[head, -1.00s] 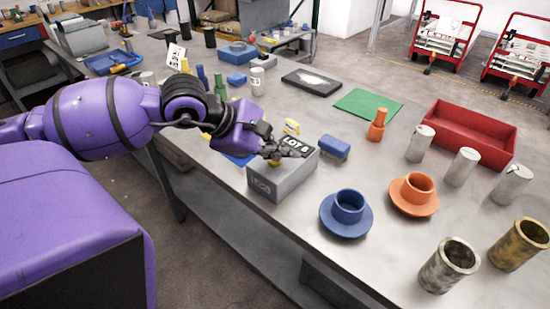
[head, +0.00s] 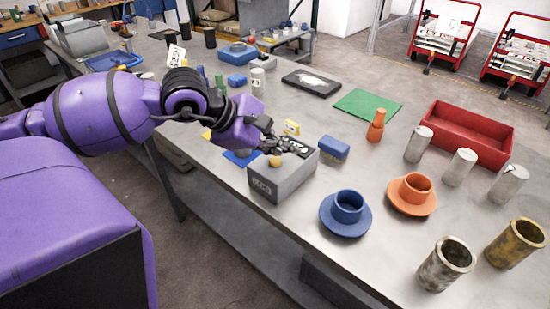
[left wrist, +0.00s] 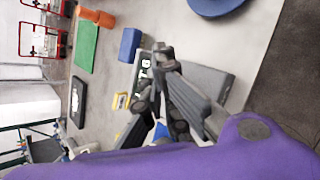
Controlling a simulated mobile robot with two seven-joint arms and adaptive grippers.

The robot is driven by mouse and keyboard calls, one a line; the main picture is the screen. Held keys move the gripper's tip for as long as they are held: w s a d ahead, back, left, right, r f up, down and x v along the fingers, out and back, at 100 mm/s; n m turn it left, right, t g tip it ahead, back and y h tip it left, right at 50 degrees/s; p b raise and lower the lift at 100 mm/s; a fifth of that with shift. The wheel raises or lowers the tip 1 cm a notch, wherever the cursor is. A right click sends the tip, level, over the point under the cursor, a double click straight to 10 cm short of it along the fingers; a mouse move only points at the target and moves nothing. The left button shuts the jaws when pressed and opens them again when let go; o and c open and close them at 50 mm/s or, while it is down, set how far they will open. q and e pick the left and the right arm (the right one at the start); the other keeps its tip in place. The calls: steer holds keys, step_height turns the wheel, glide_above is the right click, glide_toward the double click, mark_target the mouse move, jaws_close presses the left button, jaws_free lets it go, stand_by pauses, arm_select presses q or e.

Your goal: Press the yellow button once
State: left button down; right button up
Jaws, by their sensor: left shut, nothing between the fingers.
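The yellow button (head: 275,160) sits on top of a grey box (head: 283,181) near the front edge of the table. The button now shows clear in the head view. My left gripper (head: 304,150) is shut and empty, just behind the button and over the box's far edge, apart from the button. In the left wrist view, the shut fingers (left wrist: 161,50) cross in front of the grey box (left wrist: 217,82), and the button is hidden there. A dark plate with white lettering (head: 297,145) is partly covered by the fingers. My right gripper is not in view.
A blue block (head: 334,148) lies just right of the box. A blue cup on a saucer (head: 346,213) and an orange cup on a saucer (head: 412,195) stand further right. A small yellow block (head: 291,127) is behind the gripper. A red bin (head: 465,137) sits at the far right.

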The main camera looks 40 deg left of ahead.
arm_select(q)
steer(key=shift+r, duration=0.55)
step_height(320, 180, up, 4)
steer(key=shift+p, duration=1.1)
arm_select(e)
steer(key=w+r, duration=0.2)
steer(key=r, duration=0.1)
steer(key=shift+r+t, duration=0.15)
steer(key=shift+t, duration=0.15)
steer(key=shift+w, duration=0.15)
